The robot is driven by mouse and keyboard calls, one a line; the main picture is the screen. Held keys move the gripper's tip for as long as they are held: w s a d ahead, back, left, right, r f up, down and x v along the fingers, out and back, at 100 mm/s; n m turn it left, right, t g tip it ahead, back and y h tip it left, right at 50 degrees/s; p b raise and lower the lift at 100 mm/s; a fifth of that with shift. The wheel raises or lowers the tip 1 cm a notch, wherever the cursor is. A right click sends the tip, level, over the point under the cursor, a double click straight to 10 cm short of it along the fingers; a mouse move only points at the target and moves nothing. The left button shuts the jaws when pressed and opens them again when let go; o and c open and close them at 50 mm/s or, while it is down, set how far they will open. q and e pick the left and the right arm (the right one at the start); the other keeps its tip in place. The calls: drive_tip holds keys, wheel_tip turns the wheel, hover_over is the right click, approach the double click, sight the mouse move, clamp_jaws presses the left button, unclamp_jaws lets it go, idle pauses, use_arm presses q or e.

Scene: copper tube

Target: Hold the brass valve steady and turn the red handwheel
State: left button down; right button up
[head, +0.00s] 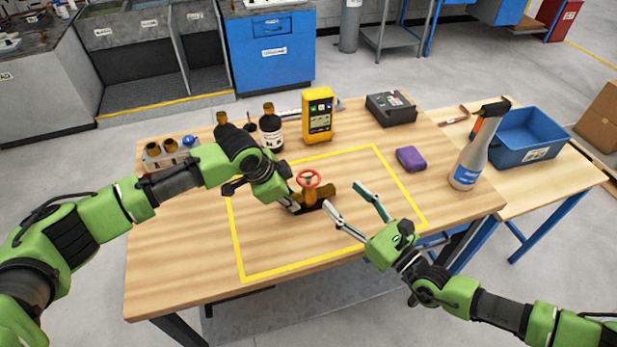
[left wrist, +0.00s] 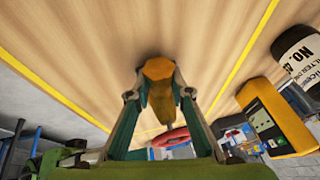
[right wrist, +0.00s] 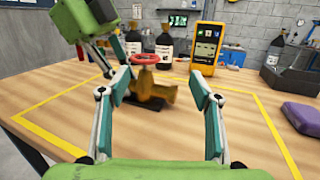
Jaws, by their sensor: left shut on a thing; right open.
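My right gripper (head: 343,199) is open and empty, to the right of and nearer than the valve. In the right wrist view the valve (right wrist: 152,90) and handwheel (right wrist: 145,59) show beyond and between the open fingers (right wrist: 168,108), apart from them.
Dark bottles (head: 271,128) and a yellow meter (head: 318,115) stand behind the outline. A purple block (head: 411,158) and a spray bottle (head: 470,152) are to the right. A blue bin (head: 529,136) sits on a side table. The front of the outlined area is clear.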

sight(301, 172)
drive_tip(key=shift+s+a+r+n+g, duration=0.15)
drive_tip(key=shift+s+a+g, duration=0.1)
drive_tip(key=shift+s, duration=0.35)
drive_tip(key=shift+s+a+n+g, duration=0.15)
drive_tip(key=shift+s+a+g, duration=0.1)
drive_tip(key=shift+s, duration=0.3)
drive_tip(key=shift+w+a, duration=0.1)
drive_tip(key=shift+a, duration=0.1)
drive_tip(key=x, duration=1.1)
drive_tip(key=shift+w+a, duration=0.15)
drive_tip(key=shift+w, duration=0.1)
drive_tip(key=shift+c, duration=0.3)
drive_tip(key=c, duration=1.1)
